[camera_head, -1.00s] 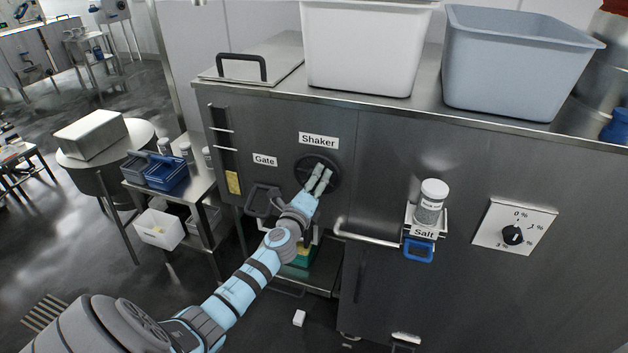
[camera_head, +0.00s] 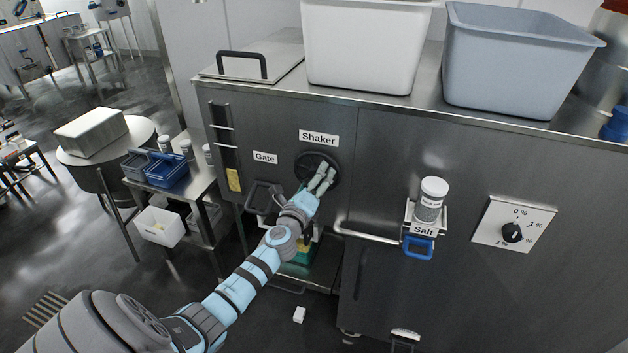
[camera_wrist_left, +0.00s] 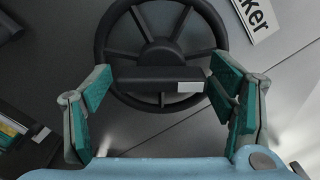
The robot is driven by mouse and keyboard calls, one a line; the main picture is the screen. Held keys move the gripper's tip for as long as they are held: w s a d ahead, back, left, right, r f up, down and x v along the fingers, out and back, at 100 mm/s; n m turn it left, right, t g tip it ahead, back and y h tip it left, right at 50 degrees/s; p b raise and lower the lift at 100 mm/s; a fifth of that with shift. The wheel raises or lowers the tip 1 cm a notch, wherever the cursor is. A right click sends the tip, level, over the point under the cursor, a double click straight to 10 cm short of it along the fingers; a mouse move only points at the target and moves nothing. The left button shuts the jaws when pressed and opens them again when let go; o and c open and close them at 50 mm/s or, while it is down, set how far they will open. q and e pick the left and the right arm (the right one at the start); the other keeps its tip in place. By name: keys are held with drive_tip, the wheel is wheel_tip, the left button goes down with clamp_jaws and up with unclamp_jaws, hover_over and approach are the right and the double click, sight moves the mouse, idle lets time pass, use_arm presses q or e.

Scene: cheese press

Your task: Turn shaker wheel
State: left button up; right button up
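The shaker wheel (camera_head: 308,161) is a dark round wheel on the grey machine front, below the "Shaker" label (camera_head: 318,138). In the left wrist view it shows as a black spoked wheel (camera_wrist_left: 161,28) with a black bar handle (camera_wrist_left: 155,77) across its lower middle. My left gripper (camera_head: 323,178) is at the wheel's lower right in the head view. In the left wrist view its green-padded fingers (camera_wrist_left: 160,88) stand wide apart, one near each end of the handle. I cannot tell whether they touch it. My right gripper is not in view.
The gate handle (camera_head: 262,196) is left of the wheel. A rail (camera_head: 367,234), a salt shaker (camera_head: 431,198) and a dial (camera_head: 512,233) are to the right. A white tub (camera_head: 364,50) and a grey tub (camera_head: 515,65) stand on top. Small tables are at the left.

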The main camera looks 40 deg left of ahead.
use_arm(q)
drive_tip(key=v, duration=1.2)
